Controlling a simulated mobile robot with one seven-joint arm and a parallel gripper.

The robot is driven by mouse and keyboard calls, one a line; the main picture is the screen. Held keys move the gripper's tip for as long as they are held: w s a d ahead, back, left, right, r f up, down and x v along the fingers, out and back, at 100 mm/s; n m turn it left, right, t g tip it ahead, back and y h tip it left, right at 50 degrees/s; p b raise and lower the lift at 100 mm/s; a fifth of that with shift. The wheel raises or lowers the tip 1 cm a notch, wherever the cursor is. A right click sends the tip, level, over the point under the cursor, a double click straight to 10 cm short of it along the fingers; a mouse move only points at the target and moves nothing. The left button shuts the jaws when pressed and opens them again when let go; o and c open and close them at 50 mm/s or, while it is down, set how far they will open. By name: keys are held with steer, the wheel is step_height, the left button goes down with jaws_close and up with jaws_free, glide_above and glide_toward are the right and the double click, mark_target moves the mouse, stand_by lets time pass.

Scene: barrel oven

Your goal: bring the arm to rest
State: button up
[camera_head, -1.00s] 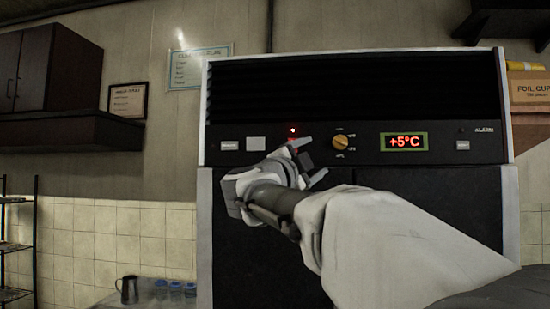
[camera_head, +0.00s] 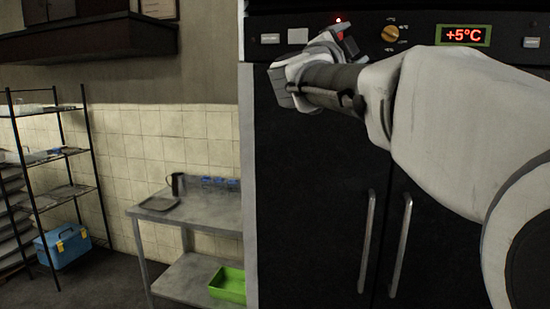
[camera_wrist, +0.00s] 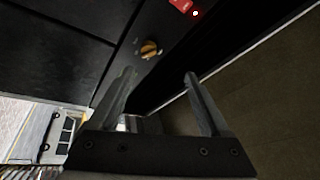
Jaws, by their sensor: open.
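My gripper (camera_head: 346,40) is at the left of my outstretched arm, in front of the tall black cabinet's control panel in the head view. In the wrist view its two fingers (camera_wrist: 160,75) stand apart with nothing between them. The panel carries a yellow knob (camera_head: 391,33), which also shows beyond the fingers in the wrist view (camera_wrist: 149,49). A red switch (camera_wrist: 182,5) with a lit red lamp (camera_wrist: 195,13) is at the top of the wrist view. I cannot tell whether the gripper touches the panel.
The cabinet's door handles (camera_head: 368,240) hang below my arm. Left of it stand a steel table (camera_head: 215,212), with a dark jug (camera_head: 177,185) and a green tray (camera_head: 229,284), a rack (camera_head: 84,140) and a blue box (camera_head: 62,246). Floor (camera_head: 105,285) between rack and table is clear.

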steer(key=s+a+f+n+y, duration=0.4)
steer(key=a+f+n+y, duration=0.1)
steer(key=f+n+y, duration=0.25)
steer(key=s+a+f+n+y, duration=0.45)
steer(key=f+n+y, duration=0.2)
steer(key=n, duration=0.25)
steer(key=s+d+f+n+g, duration=0.2)
steer(key=s+f+g, duration=0.3)
steer(key=s+f, duration=0.6)
steer(key=s+d+f+n+g+h, duration=0.1)
steer(key=s+d+f+g, duration=0.3)
steer(key=s+f, duration=0.8)
step_height(320, 180, down, 5)
steer(key=g, duration=0.2)
steer(key=shift+d+n+g, duration=0.2)
steer(key=shift+n+g, duration=0.1)
steer(key=shift+n, duration=0.05)
steer(key=shift+f, duration=0.1)
